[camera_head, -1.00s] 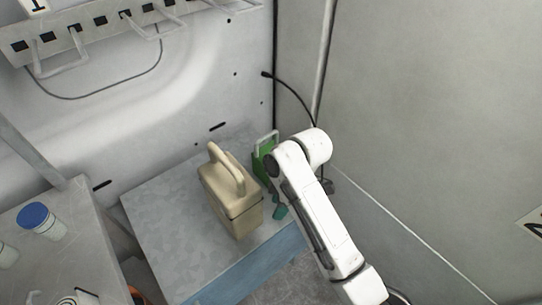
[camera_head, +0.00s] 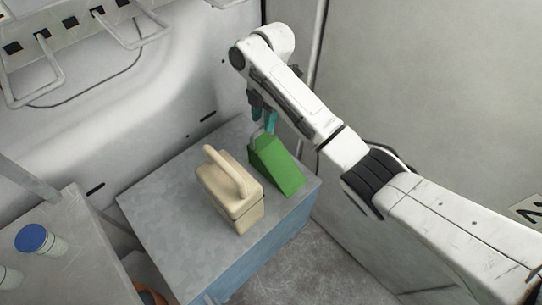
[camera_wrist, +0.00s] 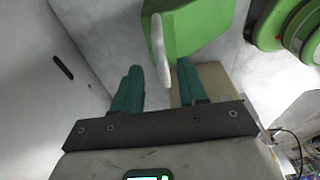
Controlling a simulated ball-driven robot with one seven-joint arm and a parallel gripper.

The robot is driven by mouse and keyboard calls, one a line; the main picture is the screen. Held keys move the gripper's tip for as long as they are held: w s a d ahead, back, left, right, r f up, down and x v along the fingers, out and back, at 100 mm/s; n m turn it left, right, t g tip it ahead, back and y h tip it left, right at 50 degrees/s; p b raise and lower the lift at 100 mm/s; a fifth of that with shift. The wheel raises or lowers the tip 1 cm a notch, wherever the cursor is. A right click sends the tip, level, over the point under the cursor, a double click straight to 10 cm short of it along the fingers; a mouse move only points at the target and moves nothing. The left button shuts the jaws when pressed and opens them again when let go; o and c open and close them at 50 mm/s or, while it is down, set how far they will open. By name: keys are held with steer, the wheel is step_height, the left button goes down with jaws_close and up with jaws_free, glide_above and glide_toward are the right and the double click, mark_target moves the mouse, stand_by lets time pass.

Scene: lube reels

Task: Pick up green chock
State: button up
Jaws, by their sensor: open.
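The green chock (camera_head: 277,168) is a wedge with a pale handle at its upper end. It stands on the grey-topped cabinet, to the right of the beige case. My gripper (camera_head: 265,122), with teal fingers, is at the chock's upper end by the handle. In the wrist view the gripper (camera_wrist: 159,68) is open. The pale handle (camera_wrist: 160,50) shows between the fingertips, with the green chock body (camera_wrist: 200,28) beyond. I cannot tell whether a finger touches the handle.
A beige case (camera_head: 231,192) with a top handle stands close left of the chock on the cabinet (camera_head: 165,205). A blue-capped container (camera_head: 36,239) is on the left bench. The wall is close behind, with hooks (camera_head: 45,65) at upper left.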

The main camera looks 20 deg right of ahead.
mark_target(262, 128)
steer(key=shift+s+a+f+p, duration=0.15)
steer(key=shift+a+f, duration=0.05)
steer(key=shift+f, duration=0.75)
steer(key=shift+s+a+f+p, duration=0.1)
steer(key=shift+a+f+p, duration=0.1)
steer(key=shift+f, duration=0.75)
steer(key=shift+c, duration=0.2)
jaws_close()
steer(key=shift+r, duration=0.15)
